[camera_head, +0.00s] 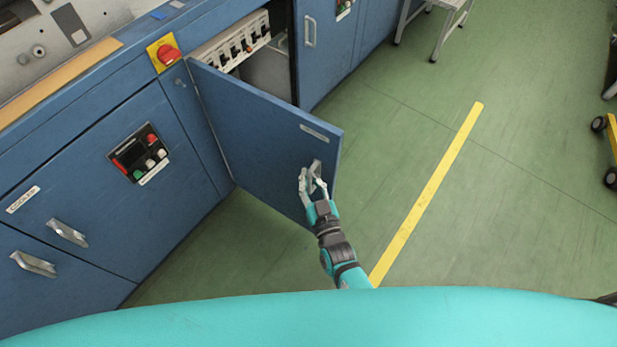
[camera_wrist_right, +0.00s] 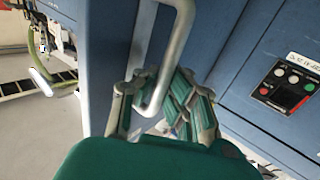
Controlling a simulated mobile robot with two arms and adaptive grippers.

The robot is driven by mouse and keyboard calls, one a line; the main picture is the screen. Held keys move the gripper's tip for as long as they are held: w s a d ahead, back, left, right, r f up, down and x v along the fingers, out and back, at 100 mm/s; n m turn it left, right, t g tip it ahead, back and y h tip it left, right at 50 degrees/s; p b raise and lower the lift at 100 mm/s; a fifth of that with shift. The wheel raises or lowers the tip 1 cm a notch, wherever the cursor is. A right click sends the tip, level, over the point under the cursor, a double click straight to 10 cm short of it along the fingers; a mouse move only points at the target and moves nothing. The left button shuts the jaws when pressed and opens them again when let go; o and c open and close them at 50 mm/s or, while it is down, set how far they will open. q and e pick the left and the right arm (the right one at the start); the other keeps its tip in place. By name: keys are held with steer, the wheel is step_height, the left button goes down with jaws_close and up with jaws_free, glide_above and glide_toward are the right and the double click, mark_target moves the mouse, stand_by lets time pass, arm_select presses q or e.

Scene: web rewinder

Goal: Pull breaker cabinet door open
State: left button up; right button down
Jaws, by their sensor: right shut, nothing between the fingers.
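The blue breaker cabinet door (camera_head: 262,128) stands wide open, swung out from its hinge on the left. Its metal handle (camera_head: 316,168) is near the door's free edge; in the right wrist view the handle (camera_wrist_right: 178,45) is a bent bar running down to the fingers. My right gripper (camera_head: 312,183) is at the handle, its fingers shut but not clamping it. In the wrist view the gripper's fingers (camera_wrist_right: 160,100) show around the handle's lower end; contact is hard to tell. A row of breakers (camera_head: 235,40) shows inside the cabinet. My left gripper is out of view.
A red rotary switch (camera_head: 168,54) on a yellow plate sits left of the opening. A button panel (camera_head: 140,153) and drawer handles (camera_head: 66,233) are on the left front. The green floor (camera_head: 500,200) right of the door is clear, with a yellow line (camera_head: 430,190).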

steer(key=shift+s+d+f, duration=0.1)
steer(key=shift+d+f, duration=0.05)
steer(key=shift+d, duration=0.2)
steer(key=c, duration=1.4)
jaws_free()
steer(key=shift+s+d, duration=0.1)
steer(key=shift+s, duration=0.05)
steer(key=shift+o, duration=0.2)
steer(key=shift+a, duration=0.2)
steer(key=v, duration=1.2)
